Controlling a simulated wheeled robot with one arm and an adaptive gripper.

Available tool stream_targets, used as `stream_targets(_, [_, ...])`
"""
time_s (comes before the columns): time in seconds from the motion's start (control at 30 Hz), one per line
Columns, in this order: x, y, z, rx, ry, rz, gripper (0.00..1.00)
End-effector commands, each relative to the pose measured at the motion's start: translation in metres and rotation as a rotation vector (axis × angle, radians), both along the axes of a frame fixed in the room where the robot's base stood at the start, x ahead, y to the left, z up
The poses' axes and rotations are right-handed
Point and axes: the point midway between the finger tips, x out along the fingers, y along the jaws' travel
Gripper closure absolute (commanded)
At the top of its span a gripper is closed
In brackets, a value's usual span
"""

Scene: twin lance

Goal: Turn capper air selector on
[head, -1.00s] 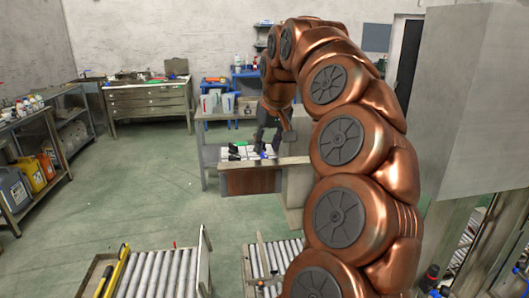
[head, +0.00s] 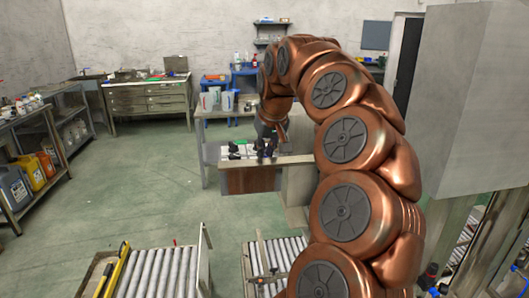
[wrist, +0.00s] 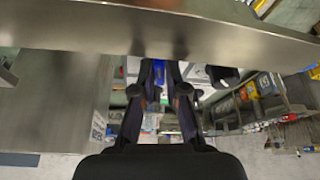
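My gripper (head: 266,150) hangs low over a small bench (head: 250,180) in the head view, its fingers small and dark there. In the wrist view my gripper (wrist: 158,66) has its two dark fingers apart, with a narrow gap between them. A small blue part (wrist: 159,74) shows in that gap; I cannot tell whether it is touched or lies beyond the fingers. A grey metal edge (wrist: 220,35) runs across close to the fingertips. I cannot make out a part that is clearly the capper air selector.
Two roller conveyors (head: 160,272) stand in the foreground. A large grey cabinet (head: 470,100) fills the right side. Shelves with bottles and jugs (head: 35,150) stand at the left, and a steel drawer bench (head: 150,98) is at the back. The green floor between is open.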

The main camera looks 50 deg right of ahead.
Motion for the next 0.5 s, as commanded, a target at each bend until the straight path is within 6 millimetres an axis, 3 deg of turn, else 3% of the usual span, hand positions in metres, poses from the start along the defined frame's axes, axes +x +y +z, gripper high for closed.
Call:
stream_targets(0.1, [0.0002, 0.0002, 0.0001, 0.001, 0.0, 0.0, 1.0])
stream_targets(0.5, [0.0003, 0.0001, 0.0004, 0.002, 0.0, 0.039, 1.0])
